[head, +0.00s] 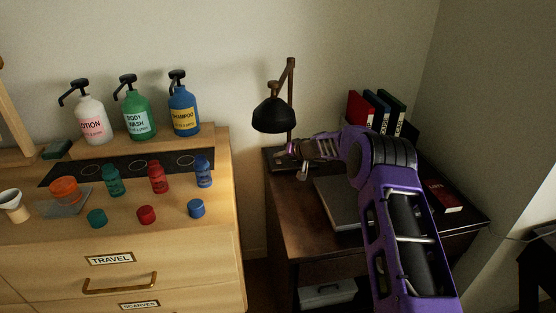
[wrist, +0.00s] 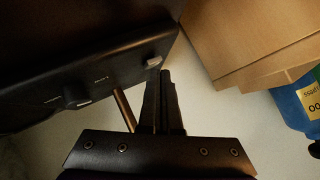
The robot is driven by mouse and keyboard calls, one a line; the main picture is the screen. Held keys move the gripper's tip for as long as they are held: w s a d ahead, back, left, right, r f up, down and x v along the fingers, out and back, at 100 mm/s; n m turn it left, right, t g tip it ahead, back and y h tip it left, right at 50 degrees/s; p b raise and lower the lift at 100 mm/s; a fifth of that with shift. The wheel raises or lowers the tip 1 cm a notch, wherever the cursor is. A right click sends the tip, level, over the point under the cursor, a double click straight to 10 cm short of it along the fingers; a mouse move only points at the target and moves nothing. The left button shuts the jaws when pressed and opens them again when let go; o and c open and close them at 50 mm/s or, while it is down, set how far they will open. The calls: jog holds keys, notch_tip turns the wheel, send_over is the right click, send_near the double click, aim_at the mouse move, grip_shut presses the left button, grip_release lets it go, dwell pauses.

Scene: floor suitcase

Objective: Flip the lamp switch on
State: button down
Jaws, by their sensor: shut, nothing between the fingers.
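The black desk lamp (head: 272,116) stands on the dark desk, its shade hanging from a brown jointed arm. No glow shows from the shade. In the wrist view, its dark base (wrist: 60,50) fills the upper left, with small pale labels. A small light switch-like piece (wrist: 153,62) sits at the base's right edge, and another (wrist: 78,103) sits lower left. My gripper (head: 281,157) is shut and empty beside the base. In the wrist view, its fingertips (wrist: 165,76) are close to the right-hand piece; whether they touch is unclear.
A laptop-like grey slab (head: 338,200) lies on the desk (head: 290,215), with several binders (head: 378,108) behind my arm. The wooden dresser (head: 170,240) at left holds pump bottles and small bottles. A narrow gap separates dresser and desk.

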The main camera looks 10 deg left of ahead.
aim_at(281, 166)
jog(key=shift+r, duration=0.1)
jog(key=shift+s+r, duration=0.1)
jog(key=shift+r, duration=0.6)
jog(key=shift+r, duration=0.1)
jog(key=shift+s+d+r+p, duration=0.1)
jog(key=shift+s+r+p, duration=0.1)
jog(key=shift+r, duration=0.9)
jog(key=shift+s+d+r+p, duration=0.1)
jog(key=shift+s+r+p, duration=0.1)
jog(key=shift+r, duration=0.85)
jog(key=shift+s+r, duration=0.1)
jog(key=shift+r, duration=0.1)
